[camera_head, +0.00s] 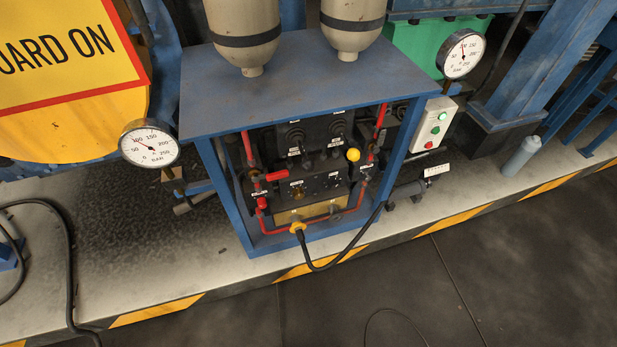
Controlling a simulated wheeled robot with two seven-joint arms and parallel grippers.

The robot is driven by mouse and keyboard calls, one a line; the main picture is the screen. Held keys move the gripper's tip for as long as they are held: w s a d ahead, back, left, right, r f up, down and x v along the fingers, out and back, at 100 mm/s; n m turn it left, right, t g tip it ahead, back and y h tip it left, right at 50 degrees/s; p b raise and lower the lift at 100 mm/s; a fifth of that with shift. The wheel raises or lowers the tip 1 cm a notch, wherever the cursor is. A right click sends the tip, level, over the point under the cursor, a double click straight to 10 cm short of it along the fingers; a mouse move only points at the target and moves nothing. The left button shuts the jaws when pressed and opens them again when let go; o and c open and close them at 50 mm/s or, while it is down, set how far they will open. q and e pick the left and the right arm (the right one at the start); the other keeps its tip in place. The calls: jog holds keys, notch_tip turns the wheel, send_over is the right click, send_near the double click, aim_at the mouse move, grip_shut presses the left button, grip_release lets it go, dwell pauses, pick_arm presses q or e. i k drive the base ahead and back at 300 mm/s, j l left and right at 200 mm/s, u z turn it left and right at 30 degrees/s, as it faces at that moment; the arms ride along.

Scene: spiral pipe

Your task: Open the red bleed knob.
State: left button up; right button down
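A blue cabinet (280,90) stands in the middle, open at the front, with red pipes and black valve blocks inside. On its left pipe is a red lever-like handle (276,176), pointing right. Below it on the same pipe is a small red knob-like part (262,203) beside a white label. The labels are too small to read, so I cannot tell which red part is the bleed knob or how far it is turned. A yellow ball knob (353,154) sits at the right inside. Neither of my grippers is in view.
Two pressure gauges (150,143) (462,54) flank the cabinet. A box with green and red buttons (433,124) is at its right. A black hose (345,250) loops from the yellow fitting (297,228) over the striped kerb (420,228). The dark floor (500,270) in front is mostly clear.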

aim_at(261, 202)
jog(key=i+l+u, duration=0.15)
jog(key=l+u, duration=0.15)
jog(key=i+l+u, duration=0.1)
jog(key=l+u, duration=0.15)
jog(key=l, duration=0.2)
jog(key=i+l+u, duration=0.1)
jog(key=l+u, duration=0.2)
jog(key=l, duration=0.1)
